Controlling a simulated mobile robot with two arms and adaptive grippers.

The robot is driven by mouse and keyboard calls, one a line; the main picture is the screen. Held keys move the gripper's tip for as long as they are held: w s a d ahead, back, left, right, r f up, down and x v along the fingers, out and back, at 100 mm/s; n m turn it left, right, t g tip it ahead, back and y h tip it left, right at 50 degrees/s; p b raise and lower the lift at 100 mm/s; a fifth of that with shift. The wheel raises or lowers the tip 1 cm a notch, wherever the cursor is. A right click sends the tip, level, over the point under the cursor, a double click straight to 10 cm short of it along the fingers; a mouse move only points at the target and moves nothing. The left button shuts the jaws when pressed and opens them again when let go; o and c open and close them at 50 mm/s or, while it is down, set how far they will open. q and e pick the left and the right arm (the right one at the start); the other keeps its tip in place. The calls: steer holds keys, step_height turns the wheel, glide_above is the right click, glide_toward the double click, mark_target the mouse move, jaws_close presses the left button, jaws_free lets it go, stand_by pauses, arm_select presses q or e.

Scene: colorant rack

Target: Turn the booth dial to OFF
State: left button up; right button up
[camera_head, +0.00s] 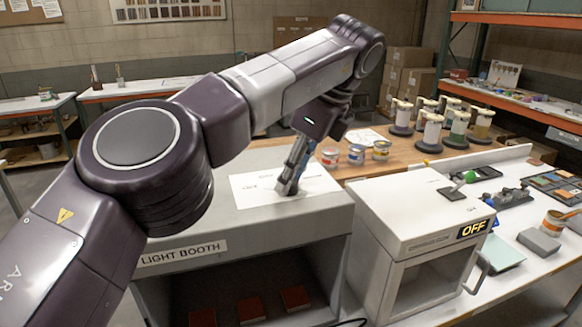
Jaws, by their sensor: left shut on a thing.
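The light booth (240,224) is a grey box with a "LIGHT BOOTH" label on its front. A white panel (318,184) with small printed words lies on its top; the words are too small to read surely. My left gripper (287,187) points down onto this panel, its fingers shut on the dial. The dial itself is hidden by the fingers, so its setting cannot be told. My right gripper is not in view.
A smaller white box (405,200) with an "OFF" sign stands right of the booth. Several paint cans (357,154) and spindle-shaped containers (433,131) stand behind on the wooden bench. Red blocks (295,298) lie inside the booth.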

arm_select(q)
steer(key=shift+r, duration=0.1)
stand_by(0.4)
steer(key=o, duration=1.2)
steer(key=shift+c, duration=0.2)
